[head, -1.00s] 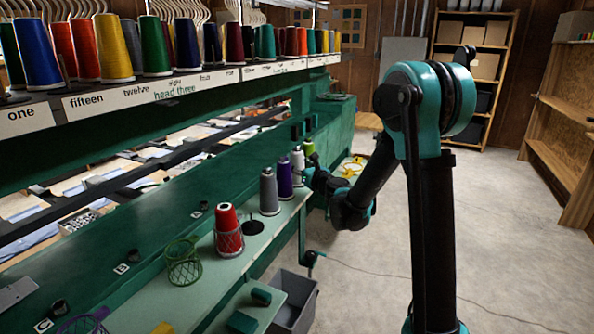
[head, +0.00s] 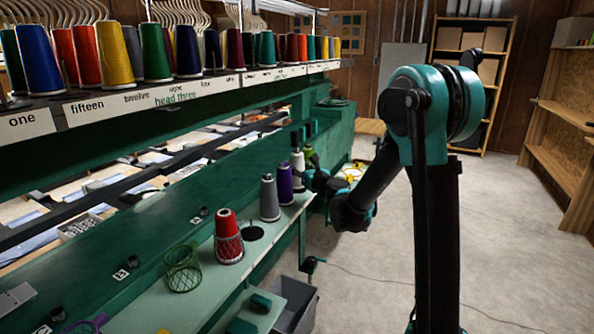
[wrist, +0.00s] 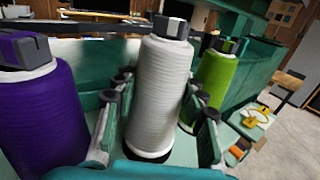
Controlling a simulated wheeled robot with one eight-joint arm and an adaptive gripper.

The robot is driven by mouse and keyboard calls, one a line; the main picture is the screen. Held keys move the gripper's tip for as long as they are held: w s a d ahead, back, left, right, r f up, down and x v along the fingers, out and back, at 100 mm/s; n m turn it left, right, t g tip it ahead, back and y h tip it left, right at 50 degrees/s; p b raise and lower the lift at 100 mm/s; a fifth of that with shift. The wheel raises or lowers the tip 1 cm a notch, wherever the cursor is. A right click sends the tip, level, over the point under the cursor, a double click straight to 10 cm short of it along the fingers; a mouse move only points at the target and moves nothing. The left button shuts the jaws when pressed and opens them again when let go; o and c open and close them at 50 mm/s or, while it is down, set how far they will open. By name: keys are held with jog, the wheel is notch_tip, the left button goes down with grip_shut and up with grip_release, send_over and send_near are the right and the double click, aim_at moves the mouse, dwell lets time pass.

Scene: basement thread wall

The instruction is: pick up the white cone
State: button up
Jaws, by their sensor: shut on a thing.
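The white cone (wrist: 160,95) stands upright in the middle of the wrist view, with a dark grey cap on top. My gripper (wrist: 158,125) has one finger on each side of its lower part and is shut on it. In the head view the white cone (head: 298,165) shows small at the far end of the shelf row, partly hidden by my gripper (head: 308,180). I cannot tell whether its base touches the shelf. A purple cone (wrist: 42,110) stands left of it and a green cone (wrist: 215,75) right behind it.
A grey cone (head: 269,198) and a red cone (head: 228,238) in netting stand nearer on the pale green shelf (head: 210,290). Wire baskets, a grey bin (head: 292,300) below and a rack of coloured cones above are near.

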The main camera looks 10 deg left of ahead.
notch_tip(320, 180, up, 19)
jog(key=shift+f, duration=0.2)
dwell(0.6)
